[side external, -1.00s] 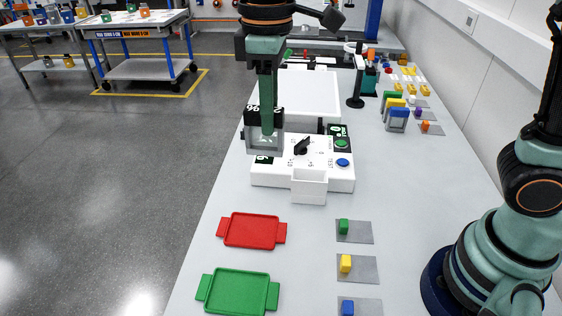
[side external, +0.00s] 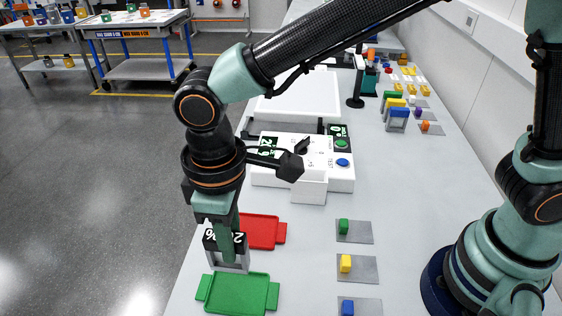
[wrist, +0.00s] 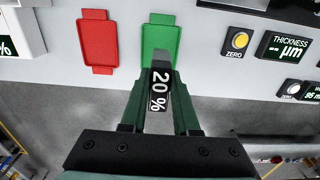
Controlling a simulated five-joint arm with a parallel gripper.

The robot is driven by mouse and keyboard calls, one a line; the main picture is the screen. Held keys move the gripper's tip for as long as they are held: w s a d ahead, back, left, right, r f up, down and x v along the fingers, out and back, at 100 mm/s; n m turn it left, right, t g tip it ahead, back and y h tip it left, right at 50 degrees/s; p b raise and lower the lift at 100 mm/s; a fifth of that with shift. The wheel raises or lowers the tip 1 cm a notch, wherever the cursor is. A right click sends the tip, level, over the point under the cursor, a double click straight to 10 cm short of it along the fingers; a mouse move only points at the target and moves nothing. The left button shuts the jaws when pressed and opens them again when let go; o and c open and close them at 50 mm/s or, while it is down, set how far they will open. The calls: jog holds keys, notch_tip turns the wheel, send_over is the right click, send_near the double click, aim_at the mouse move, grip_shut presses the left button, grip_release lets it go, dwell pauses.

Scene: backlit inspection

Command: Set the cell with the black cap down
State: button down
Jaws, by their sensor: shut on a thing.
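My gripper (side external: 231,256) is shut on the cell with the black cap (side external: 212,241), a grey-framed clear piece whose black top carries white figures. In the wrist view the black cap (wrist: 158,92) reads 20 % between the two green fingers. The cell hangs upright by the far edge of the green tray (side external: 238,295), and in the wrist view it overlaps the green tray (wrist: 160,32). I cannot tell whether its bottom touches anything. The red tray (side external: 263,231) is just behind it and partly hidden by my gripper; both trays look empty.
A white tester (side external: 318,178) with a knob and blue button stands behind the trays. Capped cells (side external: 397,118) stand farther back. The bench's left edge is close.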

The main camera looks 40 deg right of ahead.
notch_tip(320, 180, down, 10)
jog(key=shift+r, duration=0.25)
jog(key=shift+f, duration=0.1)
jog(key=c, duration=0.7)
grip_release()
jog(key=shift+o, duration=0.2)
